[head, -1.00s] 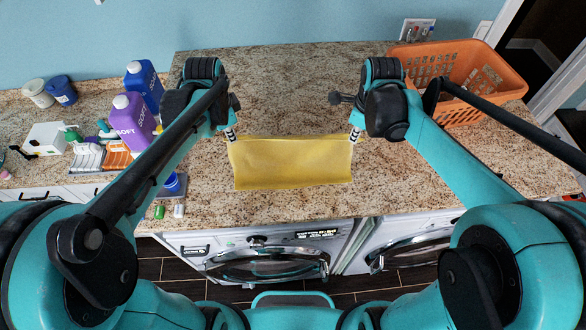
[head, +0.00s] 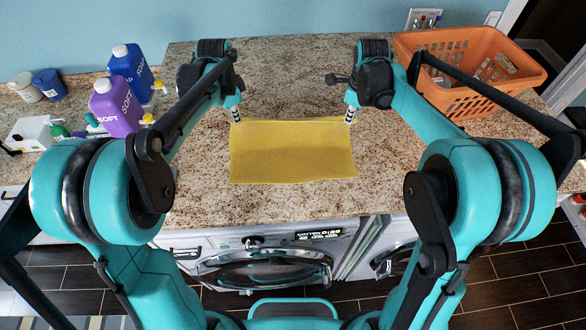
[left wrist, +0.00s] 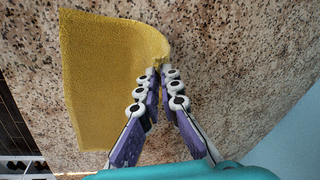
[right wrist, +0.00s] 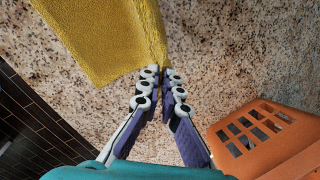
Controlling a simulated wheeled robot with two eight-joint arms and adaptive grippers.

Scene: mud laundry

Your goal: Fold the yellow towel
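The yellow towel (head: 293,153) lies as a wide rectangle on the granite counter, with its far edge slightly raised at the corners. My left gripper (head: 237,120) is at the towel's far left corner. In the left wrist view its fingers (left wrist: 161,72) are closed together on that corner, where the cloth (left wrist: 105,75) bunches up. My right gripper (head: 350,119) is at the far right corner. In the right wrist view its fingers (right wrist: 160,72) are closed on the towel's edge (right wrist: 110,35).
An orange basket (head: 450,95) stands at the back right. A purple soap bottle (head: 115,112), a blue bottle (head: 128,72) and small items stand at the left. Washing machines (head: 262,268) are below the counter. Counter behind the towel is clear.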

